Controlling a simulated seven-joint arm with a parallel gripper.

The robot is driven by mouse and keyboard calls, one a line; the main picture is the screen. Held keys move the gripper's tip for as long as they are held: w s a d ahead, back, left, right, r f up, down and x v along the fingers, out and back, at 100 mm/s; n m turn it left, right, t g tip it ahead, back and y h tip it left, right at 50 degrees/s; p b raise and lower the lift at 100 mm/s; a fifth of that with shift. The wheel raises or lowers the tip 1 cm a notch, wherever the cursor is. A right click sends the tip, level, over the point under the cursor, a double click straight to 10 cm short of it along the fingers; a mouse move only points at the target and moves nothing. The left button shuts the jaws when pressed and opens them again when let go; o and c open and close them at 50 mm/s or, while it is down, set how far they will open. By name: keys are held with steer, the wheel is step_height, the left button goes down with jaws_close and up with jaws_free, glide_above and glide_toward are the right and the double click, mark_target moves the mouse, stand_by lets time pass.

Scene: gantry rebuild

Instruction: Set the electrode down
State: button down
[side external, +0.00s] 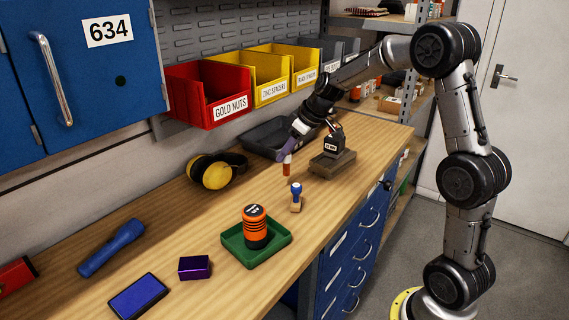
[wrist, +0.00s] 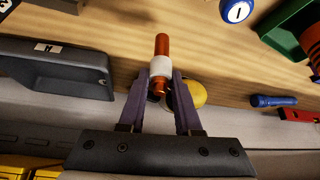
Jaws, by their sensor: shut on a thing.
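The electrode (side external: 287,167) is a short copper-coloured rod with a white collar; it also shows in the wrist view (wrist: 162,46). My gripper (side external: 291,147) is shut on it at the white collar, with one dark purple finger on each side in the wrist view (wrist: 161,80). In the side view the electrode hangs upright below my fingertips, over the wooden bench (side external: 222,208). I cannot tell whether its lower end touches the bench.
A blue-topped stamp (side external: 296,194) stands in front of the electrode. A grey tray (side external: 262,136) lies behind, ear defenders (side external: 216,174) left, a green tray (side external: 277,255) in front.

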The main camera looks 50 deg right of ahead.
mark_target(285, 163)
steer(key=shift+w+f, duration=0.25)
steer(key=shift+w+d+f, duration=0.1)
steer(key=shift+f, duration=0.8)
steer(key=shift+w+d+f, duration=0.1)
steer(key=shift+f, duration=0.8)
steer(key=shift+f, duration=0.1)
steer(key=c, duration=0.6)
jaws_free()
steer(key=shift+f, duration=0.1)
